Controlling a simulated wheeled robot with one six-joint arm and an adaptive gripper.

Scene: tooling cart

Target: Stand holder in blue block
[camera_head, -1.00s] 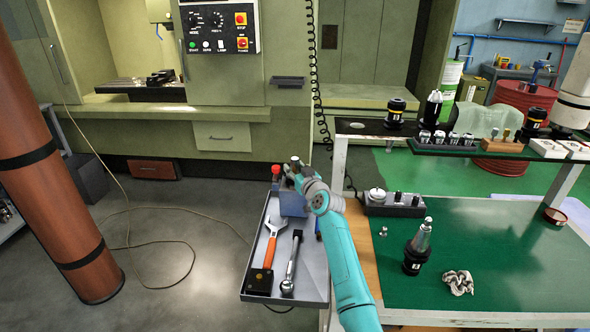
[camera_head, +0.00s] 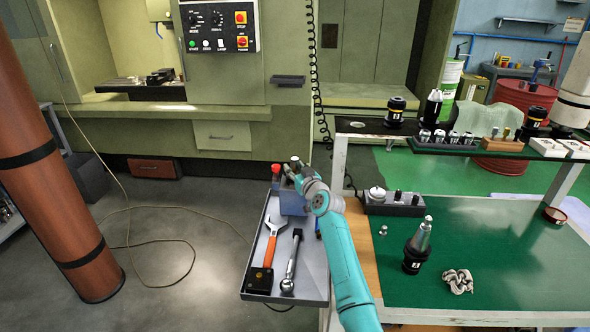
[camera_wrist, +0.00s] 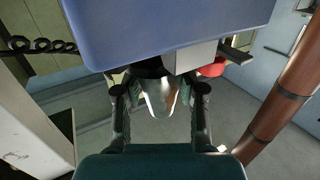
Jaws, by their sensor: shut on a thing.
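The blue block (camera_head: 292,204) sits at the far end of the grey tray (camera_head: 322,268), partly covered by my arm. In the wrist view the blue block (camera_wrist: 170,22) fills the top of the picture. My gripper (camera_wrist: 160,92) is shut on a holder (camera_wrist: 158,104) with a silver taper and a black collar. The holder is at the block's edge in that view, and its upper part is hidden behind the block. I cannot tell whether it touches the block or sits in it. In the head view my wrist hides most of the gripper and the holder.
An orange-handled wrench (camera_head: 270,243), a ratchet (camera_head: 291,262) and a black box (camera_head: 259,279) lie in the tray. A red-capped item (camera_head: 276,172) stands beside the block.

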